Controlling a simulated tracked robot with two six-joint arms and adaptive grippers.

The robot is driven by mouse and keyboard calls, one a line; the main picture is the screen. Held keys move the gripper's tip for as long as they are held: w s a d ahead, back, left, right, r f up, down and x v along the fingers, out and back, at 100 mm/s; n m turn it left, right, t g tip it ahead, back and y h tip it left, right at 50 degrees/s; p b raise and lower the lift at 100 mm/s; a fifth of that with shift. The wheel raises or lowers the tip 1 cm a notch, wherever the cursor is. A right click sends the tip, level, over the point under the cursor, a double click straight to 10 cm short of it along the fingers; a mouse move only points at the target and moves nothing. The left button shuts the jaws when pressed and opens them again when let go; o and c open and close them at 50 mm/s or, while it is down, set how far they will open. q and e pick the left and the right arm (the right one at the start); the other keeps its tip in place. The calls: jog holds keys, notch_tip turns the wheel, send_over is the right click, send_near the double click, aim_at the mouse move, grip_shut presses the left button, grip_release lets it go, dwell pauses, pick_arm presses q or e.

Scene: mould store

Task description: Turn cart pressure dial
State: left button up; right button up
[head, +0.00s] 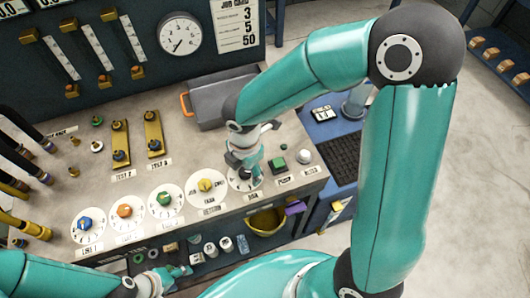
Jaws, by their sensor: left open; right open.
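A row of round white dials with coloured knobs runs along the bench front: a blue-knob dial (84,225), an orange-knob dial (124,211), a green-knob dial (164,198), a yellow-knob dial (205,186) and a rightmost dial (237,187). Their small labels are too blurred to tell which is the cart pressure dial. My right gripper (250,171) is open and points down over the rightmost dial, hiding its knob; I cannot tell if it touches. My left gripper (180,271) is open and empty, low in front of the bench.
A round gauge (180,34) hangs on the dark back panel. A green button (277,164) and a white knob (304,156) lie right of the rightmost dial. A grey tray (207,100) stands behind. Brass-fitted hoses crowd the left; a yellow bowl (266,223) sits below.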

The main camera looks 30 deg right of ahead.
jog(key=shift+w+r, duration=0.15)
jog(key=shift+r, duration=0.1)
notch_tip(320, 180, up, 11)
jog(key=a, duration=0.2)
jog(key=shift+a+r+n, duration=0.2)
jog(key=shift+a+n, duration=0.05)
jog(key=shift+n, duration=0.05)
